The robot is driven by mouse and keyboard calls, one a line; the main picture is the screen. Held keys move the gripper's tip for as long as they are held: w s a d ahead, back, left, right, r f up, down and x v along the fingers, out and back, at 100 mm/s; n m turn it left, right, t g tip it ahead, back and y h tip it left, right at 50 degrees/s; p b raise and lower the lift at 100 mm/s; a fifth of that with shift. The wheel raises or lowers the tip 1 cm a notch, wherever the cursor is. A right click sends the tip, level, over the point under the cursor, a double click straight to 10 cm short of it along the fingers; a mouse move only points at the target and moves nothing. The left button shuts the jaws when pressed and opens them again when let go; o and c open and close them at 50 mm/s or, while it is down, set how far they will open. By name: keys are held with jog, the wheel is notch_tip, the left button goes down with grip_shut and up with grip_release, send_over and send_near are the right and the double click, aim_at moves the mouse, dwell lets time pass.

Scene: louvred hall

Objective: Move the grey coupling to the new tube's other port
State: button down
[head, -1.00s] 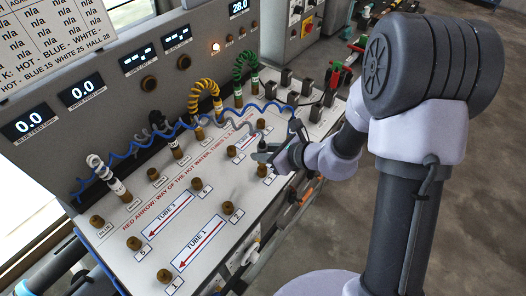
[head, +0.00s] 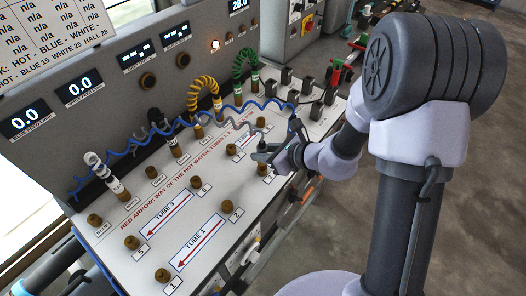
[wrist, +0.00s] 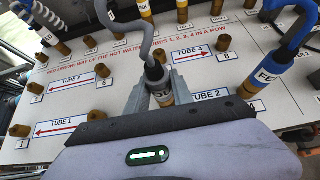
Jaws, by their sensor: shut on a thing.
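The grey coupling, a dark plug with a white band, hangs on a grey hose (wrist: 148,28). In the wrist view it stands upright between the fingers of my gripper (wrist: 164,90). The gripper is shut on it, at the left end of the TUBE 2 label (wrist: 210,95). Brass shows just under the band; I cannot tell whether the coupling is seated on a port or just above it. In the head view my gripper (head: 264,156) is low over the panel, above a brass port (head: 263,169). The blue coupling (wrist: 265,73) stands at the right end of TUBE 2.
Bare brass ports, such as one beside label 8 (wrist: 223,42) and one beside label 6 (wrist: 102,70), stand on the white panel (head: 185,205). White, black, yellow and green hoses loop along the back. A coiled blue hose (head: 135,151) crosses behind my gripper.

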aim_at(266, 149)
jog(key=shift+f+b, duration=1.1)
jog(key=shift+f, duration=0.05)
jog(key=c, duration=1)
grip_release()
jog(key=shift+c, duration=0.2)
jog(key=r+p, duration=0.1)
jog(key=r, duration=0.1)
jog(key=s+d+r+p, duration=0.1)
jog(key=r+p, duration=0.1)
jog(key=s+d+r+p, duration=0.1)
jog(key=r+p, duration=0.1)
jog(key=shift+d+r, duration=0.2)
jog(key=shift+d, duration=0.05)
jog(key=shift+d, duration=0.1)
